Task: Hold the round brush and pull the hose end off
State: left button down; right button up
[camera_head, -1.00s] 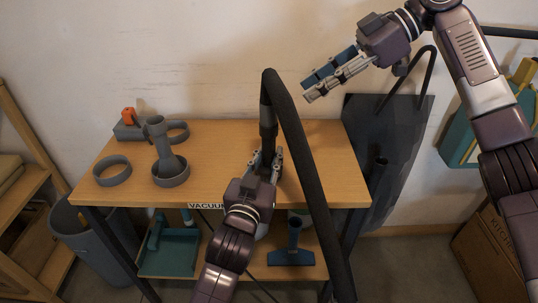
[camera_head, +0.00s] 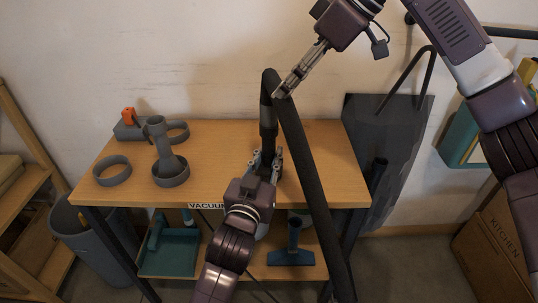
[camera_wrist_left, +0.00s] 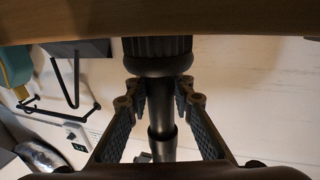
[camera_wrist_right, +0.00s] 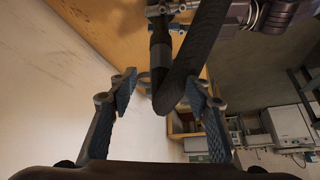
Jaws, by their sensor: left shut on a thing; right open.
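The dark round brush (camera_wrist_left: 157,58) stands at the table in the left wrist view; in the head view my gripper mostly hides it. My left gripper (camera_head: 266,162) is shut on the brush's narrow neck, and its fingers also show in the left wrist view (camera_wrist_left: 160,95). The black hose end (camera_head: 267,118) rises upright above this grip. From there the hose (camera_head: 305,160) bends over and hangs down in front of the table. My right gripper (camera_head: 282,93) is open by the hose's top bend. In the right wrist view the bend lies between its spread fingers (camera_wrist_right: 160,95), without clear contact.
The wooden table (camera_head: 220,145) holds grey rings and an upright grey fitting (camera_head: 160,145) at left. A dark panel (camera_head: 395,140) leans at the wall on the right. The table's right part is clear.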

aim_at(269, 101)
jog(key=shift+s+a+m+t+h, duration=0.2)
jog(key=shift+a+m+t+h, duration=0.2)
jog(key=shift+a+m, duration=0.25)
jog(key=shift+x, duration=3.4)
jog(key=shift+d, duration=0.1)
jog(key=c, duration=1.2)
grip_shut()
jog(key=shift+r, duration=0.4)
jog(key=shift+r, duration=1.7)
